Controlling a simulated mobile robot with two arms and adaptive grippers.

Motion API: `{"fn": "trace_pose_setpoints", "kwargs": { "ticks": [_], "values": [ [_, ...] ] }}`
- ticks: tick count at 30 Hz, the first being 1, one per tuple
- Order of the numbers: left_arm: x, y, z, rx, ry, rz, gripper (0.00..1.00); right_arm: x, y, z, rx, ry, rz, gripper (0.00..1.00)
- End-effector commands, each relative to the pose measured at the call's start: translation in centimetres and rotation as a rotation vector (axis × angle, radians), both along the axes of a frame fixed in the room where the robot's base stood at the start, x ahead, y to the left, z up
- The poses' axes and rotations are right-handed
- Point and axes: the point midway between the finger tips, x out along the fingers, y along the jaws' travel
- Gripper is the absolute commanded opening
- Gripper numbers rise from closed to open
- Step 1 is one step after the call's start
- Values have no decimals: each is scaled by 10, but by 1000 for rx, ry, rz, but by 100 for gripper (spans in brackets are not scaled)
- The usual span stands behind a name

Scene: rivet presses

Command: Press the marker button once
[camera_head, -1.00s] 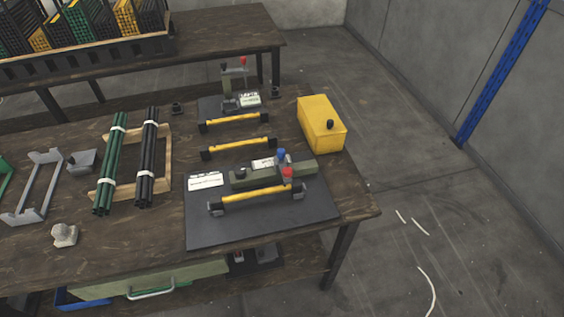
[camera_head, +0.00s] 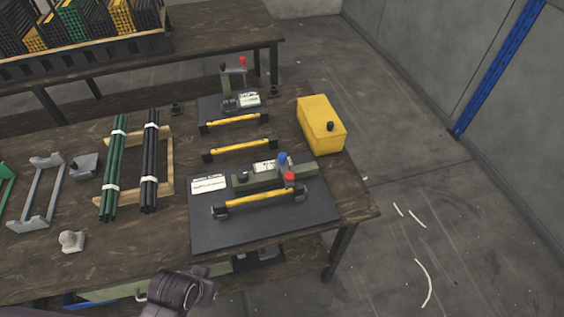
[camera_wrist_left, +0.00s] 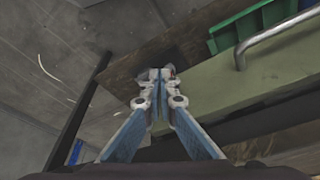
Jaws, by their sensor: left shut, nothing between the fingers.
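The front press stands on a dark base plate (camera_head: 240,235) near the table's front right corner. It has a red button (camera_head: 289,177), a blue button (camera_head: 282,158), a black knob (camera_head: 243,178) and a yellow bar (camera_head: 260,198) lying across it. Which of these is the marker button I cannot tell. My left arm's dark wrist shows at the bottom of the head view, in front of the table edge; its fingers are not clear there. In the left wrist view my left gripper (camera_wrist_left: 159,76) is shut and empty, with its tips near the brown table. My right gripper is not in view.
A rear press (camera_head: 233,80) with a red knob stands behind. A yellow box (camera_head: 320,125) with a black knob is at the right. Bundled rods (camera_head: 112,170) and grey brackets lie left. A green drawer front with a metal handle (camera_wrist_left: 275,38) is below the tabletop.

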Motion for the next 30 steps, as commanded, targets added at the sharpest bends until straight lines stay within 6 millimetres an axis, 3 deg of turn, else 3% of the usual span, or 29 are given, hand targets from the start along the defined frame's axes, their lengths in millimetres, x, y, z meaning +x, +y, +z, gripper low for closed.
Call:
{"fn": "trace_pose_setpoints", "kwargs": {
  "ticks": [1, 3, 10, 20, 24, 30],
  "values": [
    [2, -1, 23, -2, -14, -2, 0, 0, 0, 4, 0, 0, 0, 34],
    [0, -1, 48, -4, -23, -4, 0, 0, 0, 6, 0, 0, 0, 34],
    [0, -7, 121, -22, -69, -41, 0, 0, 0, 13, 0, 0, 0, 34],
    [75, -75, 154, -159, -201, -369, 0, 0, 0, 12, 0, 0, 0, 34],
    [105, -101, 177, -209, -255, -536, 0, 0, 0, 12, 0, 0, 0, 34],
    [138, -123, 214, -260, -306, -744, 0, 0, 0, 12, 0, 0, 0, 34]
  ]
}}
